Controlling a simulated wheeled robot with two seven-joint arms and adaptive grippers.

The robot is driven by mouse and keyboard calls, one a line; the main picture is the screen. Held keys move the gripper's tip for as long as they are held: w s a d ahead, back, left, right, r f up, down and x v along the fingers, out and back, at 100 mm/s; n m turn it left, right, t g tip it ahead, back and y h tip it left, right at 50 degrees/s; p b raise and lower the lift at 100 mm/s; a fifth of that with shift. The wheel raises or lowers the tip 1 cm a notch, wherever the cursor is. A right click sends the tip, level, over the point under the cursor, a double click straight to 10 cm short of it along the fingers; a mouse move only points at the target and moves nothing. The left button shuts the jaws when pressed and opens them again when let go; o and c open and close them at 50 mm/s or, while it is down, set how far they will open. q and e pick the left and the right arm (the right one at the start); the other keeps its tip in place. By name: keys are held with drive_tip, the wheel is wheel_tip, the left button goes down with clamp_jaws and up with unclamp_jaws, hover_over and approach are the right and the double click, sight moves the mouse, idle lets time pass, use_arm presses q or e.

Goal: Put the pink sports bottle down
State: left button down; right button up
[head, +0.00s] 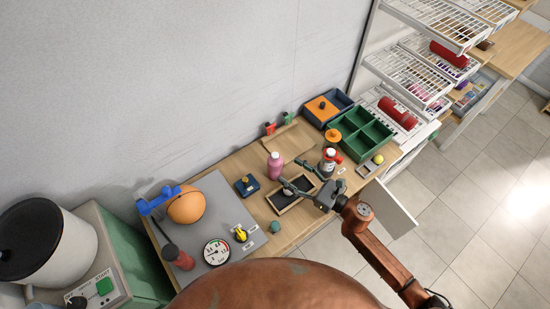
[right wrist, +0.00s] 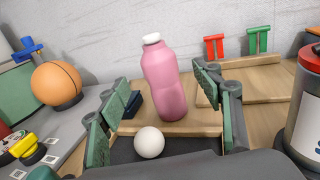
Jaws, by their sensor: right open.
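The pink sports bottle (head: 275,166) with a white cap stands on the wooden table, just beyond the dark wood-rimmed tray (head: 281,207). In the right wrist view the bottle (right wrist: 166,85) appears between the two fingers, with clear space on both sides, and leans slightly left in the picture. Its base seems to rest on the wood. My right gripper (head: 288,186) is open, reaching in from the right over the tray towards the bottle. It holds nothing. My left gripper is not in view.
A white ball (right wrist: 150,142) lies in front of the bottle. A small blue box (head: 247,185) is left of the bottle, and an orange basketball (head: 186,204) is farther left. A green compartment tray (head: 361,134) is at right.

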sight(281, 165)
drive_tip(key=x, duration=0.3)
drive_tip(key=shift+w+a, duration=0.15)
drive_tip(key=shift+a, duration=0.1)
drive_tip(key=x, duration=0.2)
drive_tip(key=shift+w+a, duration=0.15)
drive_tip(key=shift+a, duration=0.05)
drive_tip(key=shift+w+a+f, duration=0.1)
drive_tip(key=shift+w+a, duration=0.15)
drive_tip(key=shift+a, duration=0.05)
drive_tip(key=shift+w+a, duration=0.1)
drive_tip(key=c, duration=1.5)
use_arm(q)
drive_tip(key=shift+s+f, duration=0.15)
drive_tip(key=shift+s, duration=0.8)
use_arm(e)
clamp_jaws()
